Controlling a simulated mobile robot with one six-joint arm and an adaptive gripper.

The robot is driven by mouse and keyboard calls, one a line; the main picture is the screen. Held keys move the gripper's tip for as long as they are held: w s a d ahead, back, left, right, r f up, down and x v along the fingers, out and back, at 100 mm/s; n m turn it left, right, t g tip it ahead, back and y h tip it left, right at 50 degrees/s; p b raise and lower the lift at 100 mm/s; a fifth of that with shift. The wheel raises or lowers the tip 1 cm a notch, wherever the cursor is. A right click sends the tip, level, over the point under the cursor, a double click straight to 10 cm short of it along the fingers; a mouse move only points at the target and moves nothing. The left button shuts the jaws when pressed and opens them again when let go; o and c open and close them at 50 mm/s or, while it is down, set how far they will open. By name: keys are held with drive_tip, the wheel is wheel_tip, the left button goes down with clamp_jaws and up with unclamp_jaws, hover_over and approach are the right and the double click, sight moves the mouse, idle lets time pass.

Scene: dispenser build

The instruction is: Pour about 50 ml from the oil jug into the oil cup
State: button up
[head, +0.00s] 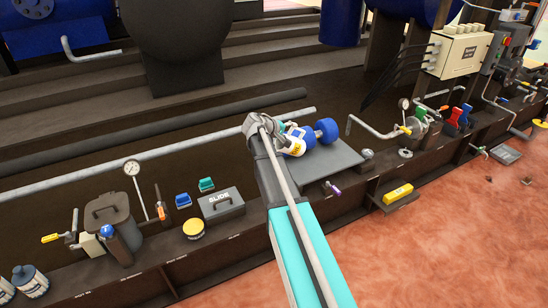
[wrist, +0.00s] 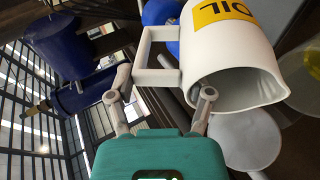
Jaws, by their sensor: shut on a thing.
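The oil jug is white with a yellow OIL label and shows large in the wrist view (wrist: 228,60). Its label is upside down there, and its open mouth faces the lower right. My gripper (wrist: 166,86) is shut on the jug's square handle. In the head view my gripper (head: 282,128) and the jug (head: 293,146) are above a grey platform (head: 330,160), partly hidden by my arm. I cannot make out the oil cup for certain. A pale grey disc (wrist: 245,140) lies below the jug's mouth in the wrist view. No flowing oil is visible.
A blue rounded object (head: 326,130) is close beside the jug. A grey SLIDE box (head: 222,207), a yellow tin (head: 194,229) and a grey bin (head: 100,215) stand to the left. A yellow box (head: 397,193) is to the right. The reddish floor in front is mostly clear.

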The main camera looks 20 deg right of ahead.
sight(303, 133)
drive_tip(key=shift+d+r+y+p, duration=0.15)
drive_tip(key=shift+d+y+p, duration=0.35)
drive_tip(key=shift+y+p, duration=0.4)
drive_tip(key=shift+d+p, duration=0.2)
drive_tip(key=shift+p, duration=0.35)
drive_tip(key=shift+w+d+f+y+p, duration=0.1)
drive_tip(key=shift+d+f+y+p, duration=0.35)
drive_tip(key=shift+y, duration=0.45)
drive_tip(key=shift+d+f+g+y, duration=0.15)
drive_tip(key=shift+d+f+y, duration=0.4)
drive_tip(key=shift+d, duration=0.15)
drive_tip(key=shift+d+f+g+y, duration=0.15)
drive_tip(key=shift+d+f+y, duration=0.35)
drive_tip(key=shift+d, duration=0.2)
drive_tip(key=shift+w+d+f+m+y+b, duration=0.1)
drive_tip(key=shift+d+f+m+y+b, duration=0.3)
drive_tip(key=shift+d+f+y, duration=0.65)
drive_tip(key=shift+w+d+f+y+b, duration=0.1)
drive_tip(key=shift+d+f+y+b, duration=0.1)
drive_tip(key=shift+d+f+y, duration=0.5)
drive_tip(key=shift+d+f+y+b, duration=0.2)
drive_tip(key=shift+d+f+y, duration=0.2)
drive_tip(key=shift+d+y, duration=0.55)
drive_tip(key=shift+a, duration=0.15)
